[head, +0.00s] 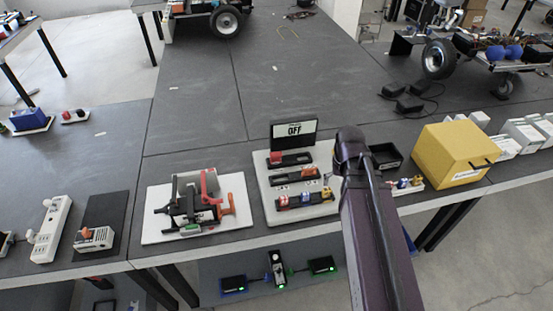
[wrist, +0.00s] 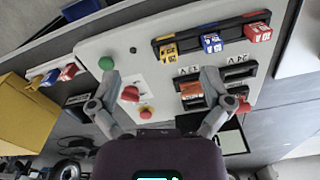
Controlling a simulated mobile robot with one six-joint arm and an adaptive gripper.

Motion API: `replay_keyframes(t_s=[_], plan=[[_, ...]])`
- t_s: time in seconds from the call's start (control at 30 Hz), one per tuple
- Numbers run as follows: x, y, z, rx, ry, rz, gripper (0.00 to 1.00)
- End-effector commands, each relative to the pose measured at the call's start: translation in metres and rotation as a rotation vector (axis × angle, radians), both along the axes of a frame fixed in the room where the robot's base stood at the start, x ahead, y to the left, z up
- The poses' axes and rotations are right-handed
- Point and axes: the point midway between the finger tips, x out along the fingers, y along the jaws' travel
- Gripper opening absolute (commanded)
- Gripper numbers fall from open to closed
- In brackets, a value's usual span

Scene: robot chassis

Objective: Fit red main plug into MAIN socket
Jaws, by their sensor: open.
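My gripper (wrist: 160,80) is open and empty above the light panel (wrist: 135,60), its fingers spread apart; in the head view my arm hides it. A red plug-like piece (head: 277,158) sits at the left end of the panel's upper black strip; it also shows beside my right-hand finger in the wrist view (wrist: 241,106). An orange piece (wrist: 191,90) sits on the middle strip. The outer rail holds a yellow (wrist: 168,50), a blue (wrist: 212,43) and a red-and-white block (wrist: 258,32). I cannot read which socket is MAIN or tell which red piece is the main plug.
A display reading OFF (head: 293,130) stands behind the panel. A green button (wrist: 106,63) and red knobs (wrist: 130,93) rise near my left-hand finger. A yellow box (head: 452,155) and small coloured blocks (head: 405,184) lie to the right, a clamp-like fixture (head: 197,202) to the left.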

Motion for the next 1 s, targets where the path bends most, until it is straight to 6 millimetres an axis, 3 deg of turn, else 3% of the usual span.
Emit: replay_keyframes(t_s=[0.03,0.17,0.3,0.5,0.7,1.0], plan=[[0.023,0.011,0.003,0.000,0.000,0.017,1.00],[0.071,0.045,0.007,0.000,-0.001,0.069,1.00],[0.125,0.091,0.012,0.001,-0.001,0.126,1.00],[0.187,0.160,0.018,0.001,-0.001,0.201,1.00],[0.214,0.201,0.021,0.001,-0.001,0.242,1.00],[0.217,0.208,0.021,0.001,-0.001,0.249,1.00]])
